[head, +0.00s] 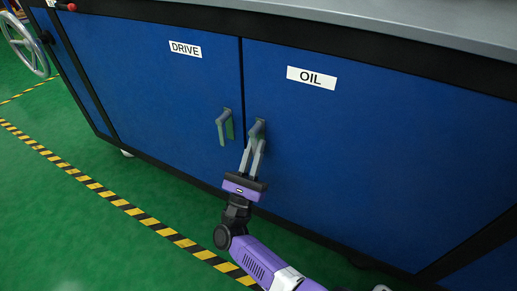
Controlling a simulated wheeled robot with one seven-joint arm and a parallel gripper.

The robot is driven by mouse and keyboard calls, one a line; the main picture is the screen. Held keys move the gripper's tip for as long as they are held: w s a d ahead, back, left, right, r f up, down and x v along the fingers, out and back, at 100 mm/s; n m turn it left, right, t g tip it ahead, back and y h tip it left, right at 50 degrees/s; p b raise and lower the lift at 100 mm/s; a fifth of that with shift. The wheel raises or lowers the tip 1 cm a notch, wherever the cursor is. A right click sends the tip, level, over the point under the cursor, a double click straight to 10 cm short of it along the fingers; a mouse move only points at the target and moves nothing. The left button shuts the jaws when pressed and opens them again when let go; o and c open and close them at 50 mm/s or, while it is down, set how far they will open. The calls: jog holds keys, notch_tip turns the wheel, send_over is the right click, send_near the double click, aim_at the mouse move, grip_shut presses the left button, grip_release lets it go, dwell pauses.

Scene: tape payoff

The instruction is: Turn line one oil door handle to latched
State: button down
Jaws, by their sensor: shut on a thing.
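The blue oil door (385,150) carries a white OIL label (311,77). Its grey handle (257,127) sits near the door's left edge. My gripper (255,141) reaches up from below with its fingers shut on the oil door handle; the fingers hide part of the handle, so its exact angle is hard to tell. Both doors look flush with the cabinet front.
The drive door (150,95) with its DRIVE label (185,49) and grey handle (223,127) is just left of my gripper. A handwheel (24,44) is at the far left. Green floor with a yellow-black stripe (120,203) is open at lower left.

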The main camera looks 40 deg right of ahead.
jog(key=shift+w+a+m+g+h, duration=0.15)
jog(key=shift+m+g+h, duration=0.1)
jog(key=shift+m+g, duration=0.3)
jog(key=shift+w+d+m+g+h, duration=0.1)
jog(key=shift+m+g+h, duration=0.15)
jog(key=shift+m+g, duration=0.3)
jog(key=shift+m, duration=0.3)
jog(key=c, duration=1.4)
grip_release()
jog(key=shift+a, duration=0.1)
jog(key=shift+f, duration=0.1)
jog(key=v, duration=0.7)
jog(key=shift+a+f, duration=0.2)
jog(key=shift+a, duration=0.1)
